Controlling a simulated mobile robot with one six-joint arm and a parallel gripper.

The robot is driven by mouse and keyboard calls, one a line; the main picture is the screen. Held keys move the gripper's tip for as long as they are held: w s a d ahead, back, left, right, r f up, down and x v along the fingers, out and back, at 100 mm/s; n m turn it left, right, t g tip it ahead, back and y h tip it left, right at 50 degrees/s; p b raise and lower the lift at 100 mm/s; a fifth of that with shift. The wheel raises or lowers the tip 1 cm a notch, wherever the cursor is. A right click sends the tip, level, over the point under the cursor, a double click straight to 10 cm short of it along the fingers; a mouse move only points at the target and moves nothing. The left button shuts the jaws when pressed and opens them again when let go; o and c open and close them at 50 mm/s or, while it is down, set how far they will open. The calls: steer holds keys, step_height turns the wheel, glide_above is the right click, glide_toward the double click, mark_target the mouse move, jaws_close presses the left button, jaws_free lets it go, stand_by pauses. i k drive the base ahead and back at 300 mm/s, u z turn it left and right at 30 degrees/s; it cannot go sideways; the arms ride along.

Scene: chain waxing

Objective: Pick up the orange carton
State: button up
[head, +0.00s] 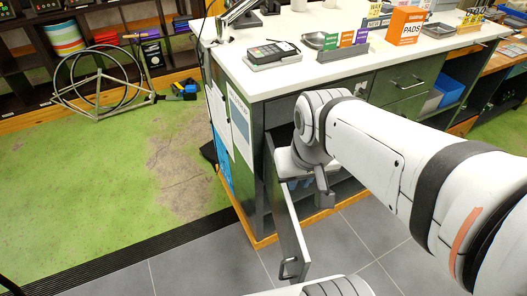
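The orange carton (405,27), marked "PADS", stands upright on the white counter (330,72), towards the upper right of the head view. Nothing holds it. My arm reaches in from the right, and my gripper (322,190) is below the counter top, in front of the cabinet, well to the left of the carton and lower. Only part of the gripper shows, and its fingers cannot be made out clearly, so I cannot tell whether it is open or shut.
A card terminal (272,53) and a tray of coloured cards (340,42) stand on the counter left of the carton. A cabinet door (286,215) hangs open beside my gripper. The green floor has free room.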

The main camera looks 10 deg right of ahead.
mark_target(406, 25)
steer(key=z, duration=0.75)
steer(key=k, duration=1.15)
steer(key=z, duration=1.45)
steer(key=i, duration=1.75)
steer(key=u, duration=0.85)
steer(key=i, duration=1.25)
steer(key=u, duration=1.05)
steer(key=i, duration=0.35)
steer(key=u, duration=0.1)
steer(key=k, duration=0.6)
steer(key=u, duration=0.05)
